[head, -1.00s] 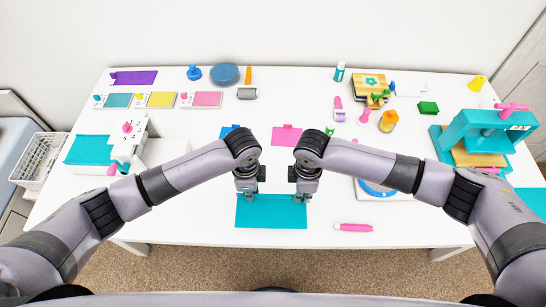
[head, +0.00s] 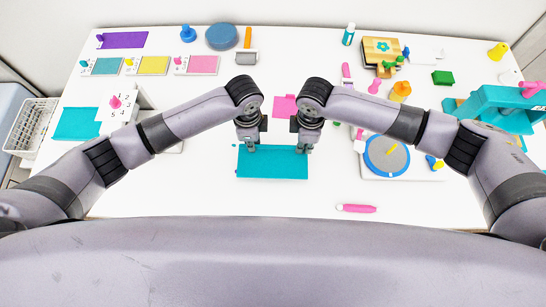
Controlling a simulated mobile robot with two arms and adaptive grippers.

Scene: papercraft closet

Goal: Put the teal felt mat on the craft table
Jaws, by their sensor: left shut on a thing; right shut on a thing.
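The teal felt mat (head: 272,165) is a flat rectangle at the middle of the craft table (head: 205,195) in the head view. My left gripper (head: 251,147) is shut on the mat's far edge near its left corner. My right gripper (head: 303,147) is shut on the same edge near its right corner. The mat looks flat over the white tabletop; I cannot tell if it touches the table or hangs just above it.
A pink pen (head: 357,208) lies right of the mat. A round blue-rimmed turntable (head: 386,156) and a teal press (head: 495,108) stand at the right. A white dispenser (head: 125,103) stands at the left. White table lies bare left of the mat.

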